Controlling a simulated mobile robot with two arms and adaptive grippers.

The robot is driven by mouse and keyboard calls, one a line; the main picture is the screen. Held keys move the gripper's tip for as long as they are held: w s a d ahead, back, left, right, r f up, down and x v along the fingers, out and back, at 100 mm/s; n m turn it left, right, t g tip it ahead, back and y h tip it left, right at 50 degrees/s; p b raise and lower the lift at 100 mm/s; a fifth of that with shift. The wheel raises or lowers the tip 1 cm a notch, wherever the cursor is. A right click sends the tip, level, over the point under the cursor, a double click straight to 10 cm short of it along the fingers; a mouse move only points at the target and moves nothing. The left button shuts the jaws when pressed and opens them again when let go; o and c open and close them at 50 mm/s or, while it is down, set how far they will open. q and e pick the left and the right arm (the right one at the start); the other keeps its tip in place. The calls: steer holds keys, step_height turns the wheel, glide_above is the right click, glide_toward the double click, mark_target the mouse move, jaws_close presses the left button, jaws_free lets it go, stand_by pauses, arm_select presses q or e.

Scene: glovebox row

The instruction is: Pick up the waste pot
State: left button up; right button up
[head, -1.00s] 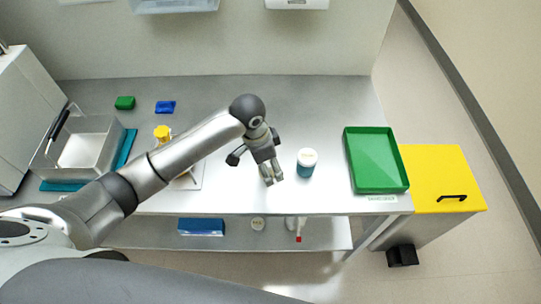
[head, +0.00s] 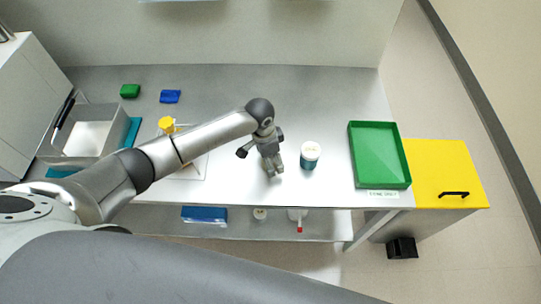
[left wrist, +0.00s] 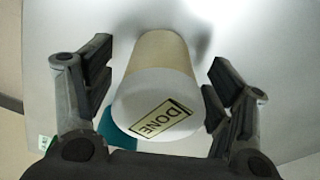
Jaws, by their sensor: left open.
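My left gripper (head: 273,165) is open and points down above the bench, just left of a pot (head: 310,156) with a white top, a pale label and a teal lower part. In the left wrist view, a rounded white and beige item (left wrist: 160,95) with a label reading DONE lies between the spread fingers of my left gripper (left wrist: 160,85). It is not gripped. A teal patch shows beside it at lower left. I cannot tell whether it is the same pot as in the head view. My right gripper is not in view.
A green tray (head: 352,160) lies on the bench right of the pot, beside a yellow-topped bin (head: 445,165). A yellow-capped item (head: 167,125) stands behind my left arm. Green (head: 130,91) and blue (head: 170,97) blocks lie at the back. A lower shelf (head: 330,227) holds several items.

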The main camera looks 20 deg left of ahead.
arm_select(q)
steer(key=shift+d+f, duration=0.1)
steer(key=shift+f, duration=0.6)
steer(key=shift+c, duration=0.4)
steer(key=c, duration=1.1)
steer(key=shift+w+r, duration=0.1)
steer(key=shift+r, duration=0.1)
